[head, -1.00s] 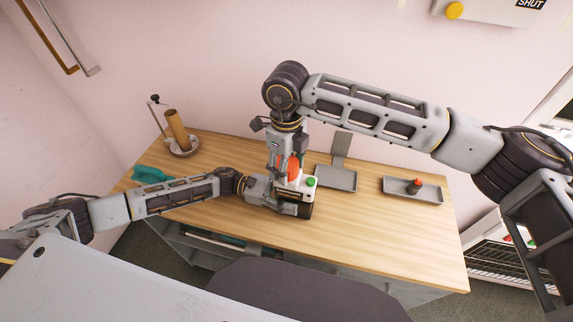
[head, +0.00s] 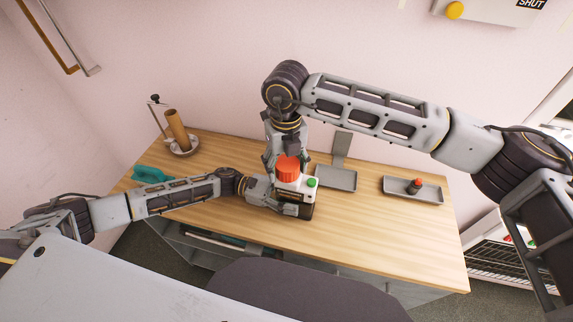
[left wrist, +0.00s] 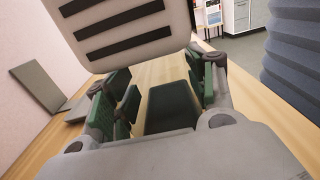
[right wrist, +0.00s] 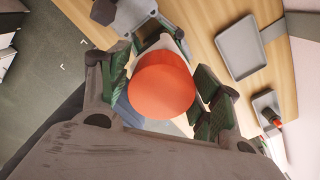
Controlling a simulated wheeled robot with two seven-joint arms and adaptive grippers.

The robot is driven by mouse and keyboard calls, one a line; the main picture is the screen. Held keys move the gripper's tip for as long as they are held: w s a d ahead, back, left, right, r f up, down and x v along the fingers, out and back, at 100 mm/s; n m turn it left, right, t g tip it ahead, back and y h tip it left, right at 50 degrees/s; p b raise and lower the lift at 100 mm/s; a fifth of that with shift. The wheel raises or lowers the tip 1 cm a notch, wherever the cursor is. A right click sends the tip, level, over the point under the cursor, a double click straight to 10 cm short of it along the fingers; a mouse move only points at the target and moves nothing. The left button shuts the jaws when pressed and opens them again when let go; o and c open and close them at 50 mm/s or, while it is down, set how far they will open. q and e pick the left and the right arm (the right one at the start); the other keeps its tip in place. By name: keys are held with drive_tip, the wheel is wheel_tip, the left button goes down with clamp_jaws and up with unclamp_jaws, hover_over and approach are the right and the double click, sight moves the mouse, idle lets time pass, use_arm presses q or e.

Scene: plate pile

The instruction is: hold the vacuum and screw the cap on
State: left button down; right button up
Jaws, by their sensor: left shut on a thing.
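The vacuum (head: 296,188) is a small white unit with a dark lower body and a green knob. It stands on the table. The round orange-red cap (head: 288,168) sits on its top; whether it is threaded cannot be told. My left gripper (head: 290,206) is shut on the vacuum's lower body from the left. In the left wrist view, a white slotted panel (left wrist: 115,28) looms above the fingers. My right gripper (head: 289,160) points down over the cap. In the right wrist view, its fingers are spread on both sides of the cap (right wrist: 162,88), with small gaps visible.
A grey tray (head: 335,187) lies close to the vacuum's right. Another tray (head: 430,194) farther right holds a small red-topped dark piece (head: 415,186). A brown roll on a stand (head: 178,131) and a teal item (head: 152,174) are at left. The front right table is clear.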

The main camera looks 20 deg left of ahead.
drive_tip(key=shift+o, duration=0.4)
drive_tip(key=shift+d, duration=0.15)
drive_tip(key=shift+r, duration=2.2)
drive_tip(key=shift+r, duration=0.1)
drive_tip(key=shift+c, duration=0.4)
